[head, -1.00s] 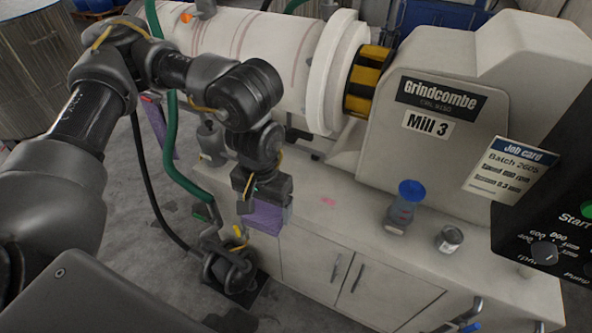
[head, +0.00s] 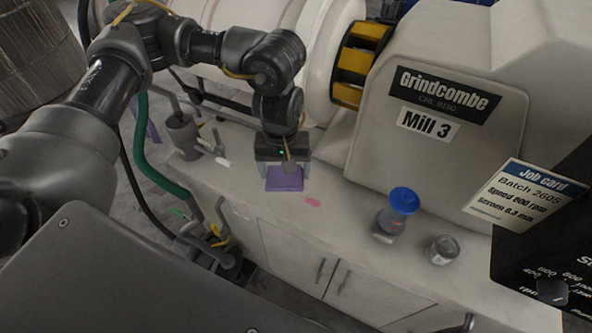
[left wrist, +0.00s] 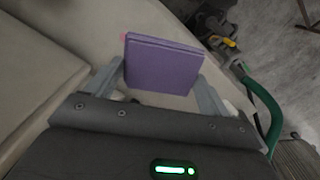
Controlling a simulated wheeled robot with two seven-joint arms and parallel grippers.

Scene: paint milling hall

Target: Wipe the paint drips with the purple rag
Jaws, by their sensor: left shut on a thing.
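The purple rag (head: 284,179) is a folded square held in my left gripper (head: 283,166), just above or on the pale bench top (head: 345,215); I cannot tell if it touches. In the left wrist view the rag (left wrist: 161,66) sits between the two fingers of the left gripper (left wrist: 160,78), which are shut on it. A pink paint drip (head: 312,202) lies on the bench top, just right of the rag in the head view. A bit of pink (left wrist: 124,37) also shows beside the rag's corner in the left wrist view. My right gripper is not in view.
A blue-capped jar (head: 396,211) and a small metal tin (head: 442,249) stand on the bench to the right. A grey cup (head: 183,135) stands at its left end. The Grindcombe mill (head: 440,110) rises behind. A green hose (head: 150,165) hangs at the left.

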